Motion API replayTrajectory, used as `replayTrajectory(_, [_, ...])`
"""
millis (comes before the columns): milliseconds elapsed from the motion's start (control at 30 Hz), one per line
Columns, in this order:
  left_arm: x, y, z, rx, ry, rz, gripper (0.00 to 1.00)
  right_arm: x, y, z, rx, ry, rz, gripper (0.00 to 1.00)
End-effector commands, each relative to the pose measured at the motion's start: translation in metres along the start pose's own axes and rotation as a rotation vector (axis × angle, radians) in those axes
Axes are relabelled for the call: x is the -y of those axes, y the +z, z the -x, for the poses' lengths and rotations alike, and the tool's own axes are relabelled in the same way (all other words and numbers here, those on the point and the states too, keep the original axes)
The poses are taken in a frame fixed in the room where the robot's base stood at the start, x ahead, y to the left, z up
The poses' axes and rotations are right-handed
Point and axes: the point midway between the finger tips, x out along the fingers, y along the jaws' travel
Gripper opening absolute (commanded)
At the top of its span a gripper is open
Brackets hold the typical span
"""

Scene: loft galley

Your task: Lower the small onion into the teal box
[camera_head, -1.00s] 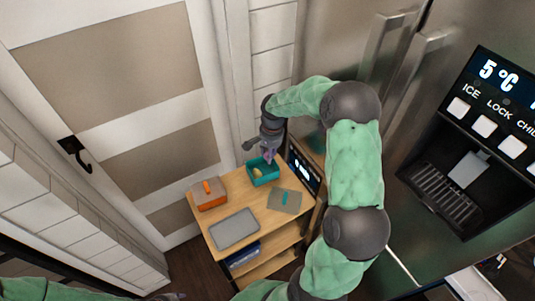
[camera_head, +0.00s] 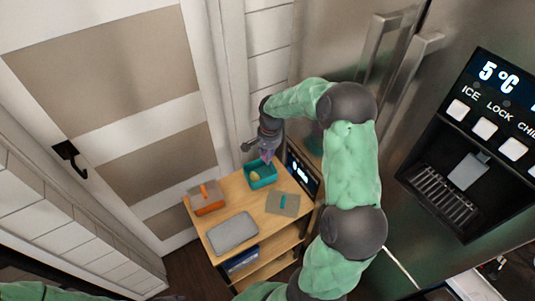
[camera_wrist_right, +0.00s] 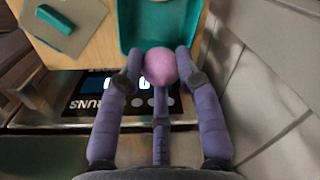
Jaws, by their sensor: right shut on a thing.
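The small onion (camera_wrist_right: 160,66) is pinkish-purple and round. My right gripper (camera_wrist_right: 158,68) is shut on it and holds it between the fingertips. In the head view this gripper (camera_head: 267,155) points down at the back edge of the teal box (camera_head: 263,184).
A dark display panel (camera_head: 302,172) and the steel fridge (camera_head: 400,120) stand close on the right.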

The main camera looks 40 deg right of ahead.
Motion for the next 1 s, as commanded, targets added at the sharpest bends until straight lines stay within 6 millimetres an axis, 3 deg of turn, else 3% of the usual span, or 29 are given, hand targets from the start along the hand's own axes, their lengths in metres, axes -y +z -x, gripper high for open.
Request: replayTrajectory(1000, [0.009,-0.001,-0.025,0.0,0.0,0.0,0.4,-0.003,0.0,-0.04,0.0,0.0,0.0,0.12])
